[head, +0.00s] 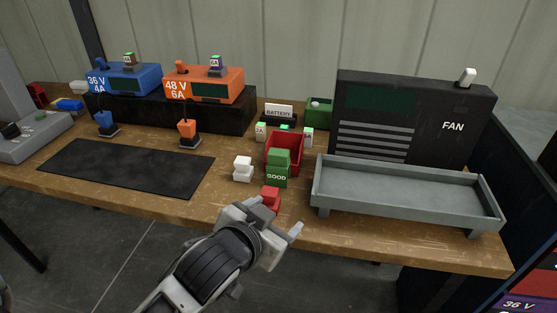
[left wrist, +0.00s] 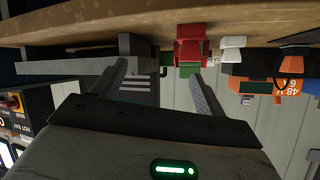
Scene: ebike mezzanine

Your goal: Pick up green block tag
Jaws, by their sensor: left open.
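A green block tag (head: 277,178) marked "GOOD", with a smaller green part on top, stands near the table's front, before a red bin (head: 286,150). A small red block (head: 270,197) sits just in front of it at the table edge. My left gripper (head: 270,216) is open and empty in front of the table edge, close to the red block and short of the green one. In the left wrist view, which is upside down, the open fingers (left wrist: 158,78) point toward the table, with red pieces (left wrist: 190,42) and green (left wrist: 187,70) beyond them. My right gripper is not in view.
White blocks (head: 243,168) stand left of the green block. A grey tray (head: 410,192) on legs stands to the right, before the black fan unit (head: 410,115). A black mat (head: 128,167) lies left. Blue and orange chargers (head: 204,84) stand behind.

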